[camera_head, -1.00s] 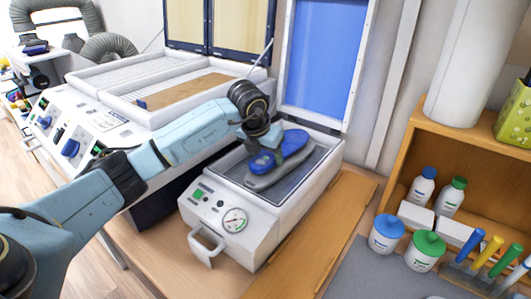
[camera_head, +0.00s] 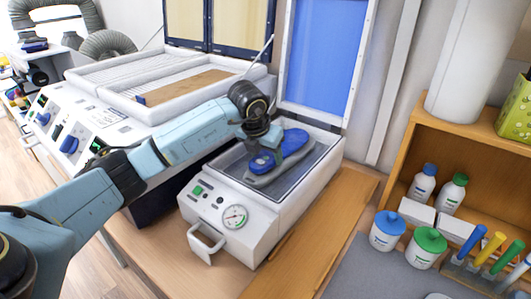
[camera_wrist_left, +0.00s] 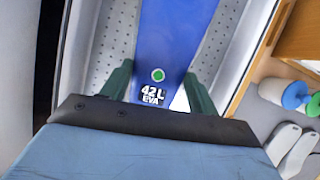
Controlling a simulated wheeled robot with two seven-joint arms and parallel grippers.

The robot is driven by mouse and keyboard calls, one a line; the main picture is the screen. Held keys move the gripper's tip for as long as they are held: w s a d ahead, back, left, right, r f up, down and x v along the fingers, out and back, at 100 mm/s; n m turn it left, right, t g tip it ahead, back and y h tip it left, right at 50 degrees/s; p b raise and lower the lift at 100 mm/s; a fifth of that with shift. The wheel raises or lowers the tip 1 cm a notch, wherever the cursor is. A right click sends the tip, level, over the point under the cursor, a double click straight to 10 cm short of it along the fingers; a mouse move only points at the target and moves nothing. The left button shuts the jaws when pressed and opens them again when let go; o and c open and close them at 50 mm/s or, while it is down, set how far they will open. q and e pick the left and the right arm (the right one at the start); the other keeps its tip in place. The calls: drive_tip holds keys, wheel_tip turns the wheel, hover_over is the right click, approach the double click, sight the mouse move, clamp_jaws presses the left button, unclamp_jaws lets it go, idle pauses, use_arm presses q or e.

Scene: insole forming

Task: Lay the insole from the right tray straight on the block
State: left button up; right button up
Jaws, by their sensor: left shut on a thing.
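The blue insole (camera_head: 293,142) is over the grey block (camera_head: 258,181) inside the open white press, roughly along its length. Some grey of the block shows along the insole's near side. I cannot tell whether the two touch. My left gripper (camera_head: 262,148) is shut on the insole near its heel end. In the left wrist view my left gripper (camera_wrist_left: 158,88) has a dark green finger on each side of the insole (camera_wrist_left: 175,35), which bears a green dot and "42L EVA". The block is hidden there. My right gripper is not in view. I cannot make out the right tray.
The press (camera_head: 234,218) has a gauge and a front handle, and its blue-lined lid (camera_head: 325,60) stands open behind. A larger white machine (camera_head: 100,115) is at left. Lidded jars (camera_head: 426,247), bottles and a wooden shelf (camera_head: 480,150) are at right. Bare wooden bench (camera_head: 325,225) lies between.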

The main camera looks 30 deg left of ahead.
use_arm(q)
drive_tip(key=o, duration=1.1)
drive_tip(key=shift+c, duration=0.2)
drive_tip(key=v, duration=1.3)
drive_tip(key=shift+r, duration=0.2)
